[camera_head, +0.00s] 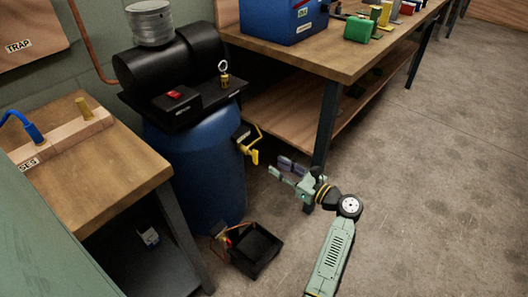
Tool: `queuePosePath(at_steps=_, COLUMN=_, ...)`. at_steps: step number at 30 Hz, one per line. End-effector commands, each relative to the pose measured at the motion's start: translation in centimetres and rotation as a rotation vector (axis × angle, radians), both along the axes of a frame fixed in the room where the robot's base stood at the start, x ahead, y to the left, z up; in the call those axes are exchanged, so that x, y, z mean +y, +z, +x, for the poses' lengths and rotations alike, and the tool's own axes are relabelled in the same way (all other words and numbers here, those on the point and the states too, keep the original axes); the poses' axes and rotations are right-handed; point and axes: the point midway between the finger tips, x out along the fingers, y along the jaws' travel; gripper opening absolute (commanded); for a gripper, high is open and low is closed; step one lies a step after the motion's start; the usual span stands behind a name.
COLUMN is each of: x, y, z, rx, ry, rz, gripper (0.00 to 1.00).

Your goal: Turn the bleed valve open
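A blue upright tank (195,180) stands between two benches, with black machinery on top. Low at its front is a small copper-coloured fitting (222,236) beside a black open tray (256,250). It looks like the bleed valve, but it is too small to read its handle position. A yellow part (251,146) sticks out from the tank's right side. My gripper (280,167) is to the right of the tank, near the bench leg. Its two fingers are apart with nothing between them. It is higher in the picture than the fitting and not touching it.
A wooden bench (325,60) with a lower shelf stands behind; its dark leg (326,125) is close to my gripper. Another wooden bench (90,185) is at left. A ring-topped brass part (223,75) and red switch (174,95) sit on the tank. Floor at right is clear.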

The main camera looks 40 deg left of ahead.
Motion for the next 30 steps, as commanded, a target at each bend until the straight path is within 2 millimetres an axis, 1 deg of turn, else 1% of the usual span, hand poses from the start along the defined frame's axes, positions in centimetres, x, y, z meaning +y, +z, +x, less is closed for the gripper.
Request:
queuePosePath(at_steps=5, x=2.5, y=0.1, z=0.0, rx=0.002, ry=0.005, rz=0.000, gripper=0.28)
queuePosePath(at_steps=12, x=7.2, y=0.1, z=0.4, rx=0.002, ry=0.005, rz=-0.001, gripper=0.28)
queuePosePath(at_steps=16, x=9.0, y=0.0, z=0.6, rx=0.001, ry=0.003, rz=-0.001, gripper=0.28)
queuePosePath(at_steps=21, x=10.3, y=-0.1, z=0.7, rx=0.000, ry=0.000, rz=-0.002, gripper=0.28)
queuePosePath(at_steps=30, x=10.5, y=-0.1, z=0.7, rx=-0.001, ry=0.000, rz=-0.002, gripper=0.28)
